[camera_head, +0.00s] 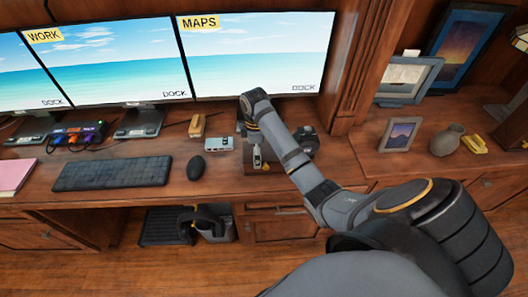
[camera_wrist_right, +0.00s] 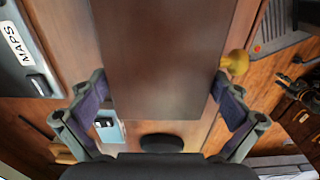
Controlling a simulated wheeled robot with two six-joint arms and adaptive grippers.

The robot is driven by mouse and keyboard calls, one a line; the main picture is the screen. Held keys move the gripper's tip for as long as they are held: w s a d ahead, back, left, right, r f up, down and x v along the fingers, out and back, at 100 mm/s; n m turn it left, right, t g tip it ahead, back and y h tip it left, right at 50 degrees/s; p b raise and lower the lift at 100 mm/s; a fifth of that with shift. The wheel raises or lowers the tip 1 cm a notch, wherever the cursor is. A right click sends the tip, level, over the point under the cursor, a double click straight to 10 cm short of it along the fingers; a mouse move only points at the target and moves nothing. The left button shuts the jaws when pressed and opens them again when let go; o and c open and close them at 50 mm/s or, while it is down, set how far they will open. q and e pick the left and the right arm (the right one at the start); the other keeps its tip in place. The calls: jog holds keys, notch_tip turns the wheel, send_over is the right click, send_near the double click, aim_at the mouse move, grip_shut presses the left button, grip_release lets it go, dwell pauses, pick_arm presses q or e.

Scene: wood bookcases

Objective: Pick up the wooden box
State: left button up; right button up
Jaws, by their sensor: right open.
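The wooden box (camera_head: 250,169) is dark brown and sits on the desk below the right monitor, partly hidden by my right arm in the head view. In the right wrist view the box (camera_wrist_right: 165,50) is a long plain brown surface between the fingers. My right gripper (camera_wrist_right: 159,88) is open, with one finger at each side of the box; I cannot tell whether they touch it. In the head view my right gripper (camera_head: 257,156) is over the box and partly hidden by its arm. My left gripper is not in view.
A blue-and-white device (camera_head: 219,144), a black mouse (camera_head: 196,168) and a keyboard (camera_head: 113,173) lie left of the box. A dark object (camera_head: 306,140) stands right of it. Monitors (camera_head: 257,55) stand behind. A vase (camera_head: 446,140) and frames are on the right.

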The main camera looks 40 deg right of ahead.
jog(key=shift+f, duration=0.55)
jog(key=shift+r, duration=0.1)
jog(key=c, duration=1.3)
jog(key=shift+w+d+r, duration=0.1)
jog(key=shift+r, duration=0.5)
jog(key=r, duration=0.1)
jog(key=r+p, duration=0.1)
jog(key=r, duration=0.1)
jog(key=shift+s, duration=0.3)
jog(key=s+r+p, duration=0.2)
jog(key=p, duration=0.1)
jog(key=s+r+p, duration=0.2)
jog(key=r+p, duration=0.1)
jog(key=p, duration=0.1)
jog(key=shift+s+d+r, duration=0.15)
jog(key=shift+r, duration=0.1)
jog(key=s+r+p, duration=0.1)
jog(key=s+r, duration=0.2)
jog(key=s, duration=0.6)
jog(key=shift+s, duration=0.15)
jog(key=shift+d+r, duration=0.1)
